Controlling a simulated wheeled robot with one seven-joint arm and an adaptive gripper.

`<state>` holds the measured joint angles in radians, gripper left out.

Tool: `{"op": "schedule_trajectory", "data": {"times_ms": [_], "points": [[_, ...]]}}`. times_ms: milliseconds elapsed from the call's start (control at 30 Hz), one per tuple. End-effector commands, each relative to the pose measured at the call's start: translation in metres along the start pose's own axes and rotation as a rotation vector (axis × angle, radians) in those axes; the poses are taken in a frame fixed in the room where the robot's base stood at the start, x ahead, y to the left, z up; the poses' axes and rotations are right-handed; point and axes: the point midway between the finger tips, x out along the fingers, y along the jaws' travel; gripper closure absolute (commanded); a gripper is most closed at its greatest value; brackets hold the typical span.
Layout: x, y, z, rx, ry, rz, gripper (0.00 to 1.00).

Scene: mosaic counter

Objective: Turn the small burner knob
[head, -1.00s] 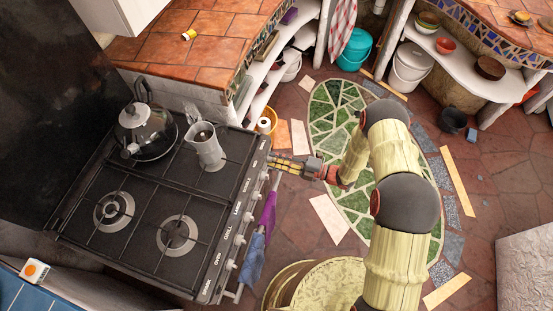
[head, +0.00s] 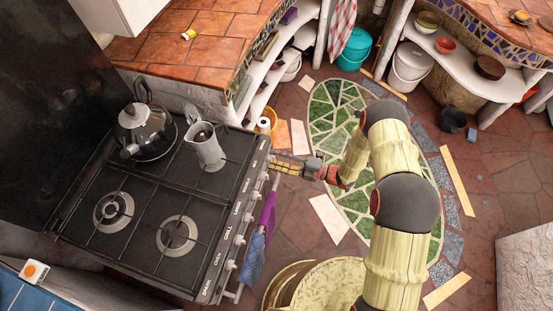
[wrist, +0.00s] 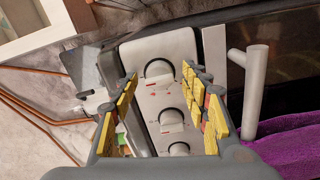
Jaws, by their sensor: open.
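The stove (head: 135,215) has a row of pale knobs along its front panel (head: 232,215). My gripper (head: 275,165) is at the far end of this panel in the head view, pointing left at it. In the wrist view, my gripper (wrist: 160,74) is open, with one yellow-padded finger on each side of the end knob (wrist: 158,70). I cannot tell whether the fingers touch it. A second knob (wrist: 172,116) and a third knob (wrist: 178,149) sit below it. The label naming the small burner is too small to read.
A kettle (head: 146,130) and a moka pot (head: 207,148) stand on the stove. An oven rail (wrist: 252,95) lies close to the right finger, with a purple cloth (wrist: 290,143) on it. A tiled counter (head: 185,55) is beyond the stove. The floor behind my gripper is open.

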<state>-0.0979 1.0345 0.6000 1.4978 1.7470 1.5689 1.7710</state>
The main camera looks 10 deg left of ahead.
Motion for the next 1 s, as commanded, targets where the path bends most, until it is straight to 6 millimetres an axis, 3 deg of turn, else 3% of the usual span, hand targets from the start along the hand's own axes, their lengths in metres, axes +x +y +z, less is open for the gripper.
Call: {"op": "schedule_trajectory", "data": {"times_ms": [167,600,800,1000], "points": [[-0.017,0.0,0.001,0.001,-0.003,0.001,0.54],[-0.1,0.0,0.001,0.0,-0.004,0.001,0.54],[-0.117,0.0,0.001,0.0,-0.002,0.0,0.54],[-0.12,0.0,0.0,0.001,-0.001,0.0,0.54]]}}
